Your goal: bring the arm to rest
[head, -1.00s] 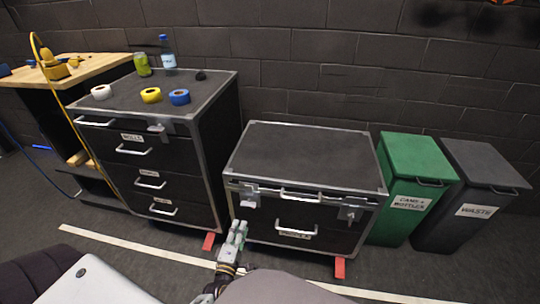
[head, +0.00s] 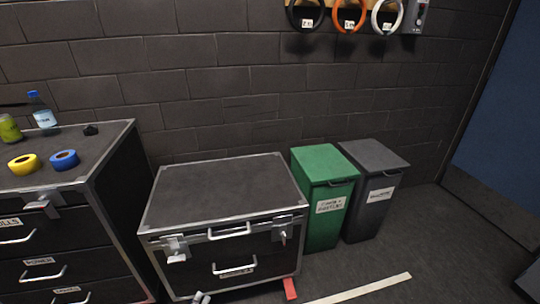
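Only the tips of a gripper, probably my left gripper (head: 201,298), show at the bottom edge of the head view. They are in front of the low dark chest (head: 220,190). The rest of that gripper and its arm are cut off below the frame, and I cannot tell whether it is open or shut. My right gripper is out of view.
A drawer cabinet (head: 100,165) at left carries a yellow tape roll (head: 24,162), a blue tape roll (head: 64,160), a bottle (head: 42,112) and a green can (head: 9,130). A green bin (head: 325,165) and a grey bin (head: 375,157) stand right.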

